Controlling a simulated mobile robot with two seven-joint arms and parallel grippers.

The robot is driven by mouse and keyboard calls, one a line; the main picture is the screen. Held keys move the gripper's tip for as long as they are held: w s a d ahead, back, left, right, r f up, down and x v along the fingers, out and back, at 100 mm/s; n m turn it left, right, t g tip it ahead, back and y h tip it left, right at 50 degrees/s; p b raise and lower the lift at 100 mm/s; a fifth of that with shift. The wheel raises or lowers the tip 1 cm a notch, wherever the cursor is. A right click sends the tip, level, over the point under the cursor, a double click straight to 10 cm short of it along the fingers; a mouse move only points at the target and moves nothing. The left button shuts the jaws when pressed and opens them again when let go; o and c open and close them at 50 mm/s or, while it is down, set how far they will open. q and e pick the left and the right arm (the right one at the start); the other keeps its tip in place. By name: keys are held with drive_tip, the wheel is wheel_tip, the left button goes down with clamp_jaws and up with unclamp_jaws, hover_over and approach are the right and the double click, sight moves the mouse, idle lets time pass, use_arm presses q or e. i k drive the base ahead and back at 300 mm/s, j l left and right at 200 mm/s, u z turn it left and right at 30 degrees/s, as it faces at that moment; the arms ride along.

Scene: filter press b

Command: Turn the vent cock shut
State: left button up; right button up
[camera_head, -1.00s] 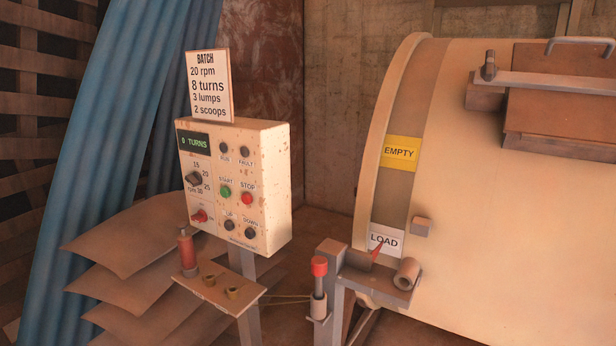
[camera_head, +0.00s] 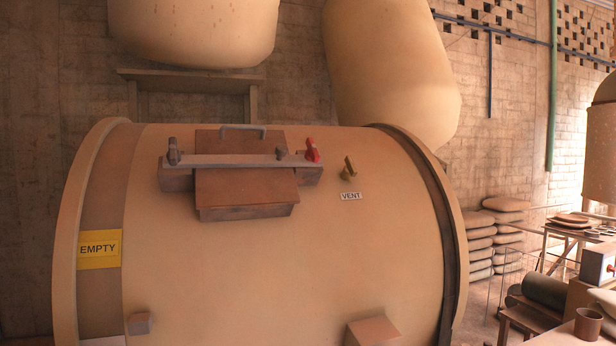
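The vent cock (camera_head: 349,167) is a small brass fitting with a lever handle on the upper right of the big tan drum (camera_head: 270,270). Its handle stands up and tilts a little to the left. A white label reading VENT (camera_head: 351,196) sits just below it. Whether the cock is open or shut cannot be told from this view. Neither of my grippers shows in the view.
A brown hatch (camera_head: 246,190) with a clamp bar (camera_head: 235,160) and a red knob (camera_head: 312,150) lies left of the cock. Large tan vessels (camera_head: 390,70) hang above. Stacked sacks (camera_head: 480,245) and a bench (camera_head: 535,315) stand at right.

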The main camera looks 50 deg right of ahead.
sight(349, 168)
drive_tip(key=z, duration=1.85)
